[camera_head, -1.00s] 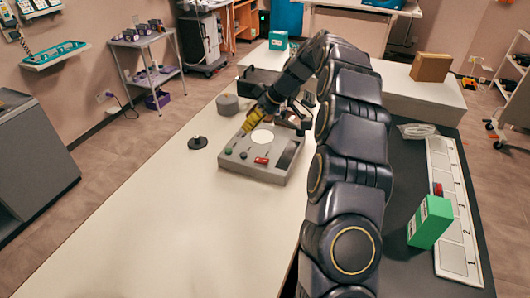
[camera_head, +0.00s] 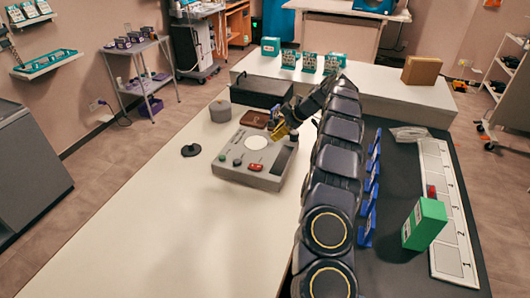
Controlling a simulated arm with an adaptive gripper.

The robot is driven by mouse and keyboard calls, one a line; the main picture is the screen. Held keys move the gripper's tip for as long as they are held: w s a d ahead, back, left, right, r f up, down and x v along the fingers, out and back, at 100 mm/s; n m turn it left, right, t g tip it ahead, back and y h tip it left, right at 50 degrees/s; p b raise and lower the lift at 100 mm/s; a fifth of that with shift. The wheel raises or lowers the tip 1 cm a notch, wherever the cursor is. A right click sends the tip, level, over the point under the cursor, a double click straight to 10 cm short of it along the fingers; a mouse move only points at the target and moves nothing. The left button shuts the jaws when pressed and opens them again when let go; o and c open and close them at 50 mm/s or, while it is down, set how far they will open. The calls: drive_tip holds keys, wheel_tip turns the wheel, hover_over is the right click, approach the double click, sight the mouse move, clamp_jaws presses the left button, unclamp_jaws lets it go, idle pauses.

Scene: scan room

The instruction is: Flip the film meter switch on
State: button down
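The film meter is most likely the grey box (camera_head: 232,173) on the pale table, with a round white disc (camera_head: 257,142) on top. Its front edge carries a red switch-like part (camera_head: 256,168), a green button (camera_head: 237,162) and a small dark knob. The red part's position, on or off, is too small to tell. My gripper (camera_head: 281,130), with yellowish fingertips, is over the back right part of the box, behind and right of the red part. It appears empty. Its finger gap is too small to read, and contact with the box cannot be told.
A brown flat object (camera_head: 254,118), a grey round container (camera_head: 220,110) and a dark tray (camera_head: 262,92) stand behind the box. A black round piece (camera_head: 190,150) lies left. Blue holders (camera_head: 368,215) and a green box (camera_head: 425,223) are right of my arm. The table's front left is clear.

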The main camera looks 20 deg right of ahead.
hover_over(253, 164)
drive_tip(key=s+d, duration=0.1)
drive_tip(key=s, duration=0.1)
drive_tip(key=f, duration=0.8)
drive_tip(key=shift+w+d, duration=0.15)
drive_tip(key=shift+w, duration=0.05)
drive_tip(key=f, duration=0.3)
drive_tip(key=shift+s+d, duration=0.15)
drive_tip(key=shift+d, duration=0.05)
drive_tip(key=shift+f, duration=0.35)
drive_tip(key=shift+d, duration=0.1)
drive_tip(key=shift+s+d+f, duration=0.15)
drive_tip(key=shift+s+f, duration=0.05)
drive_tip(key=shift+f, duration=0.35)
drive_tip(key=shift+w+r, duration=0.1)
drive_tip(key=shift+w+a+r, duration=0.25)
drive_tip(key=shift+w+a, duration=0.2)
drive_tip(key=shift+a, duration=0.1)
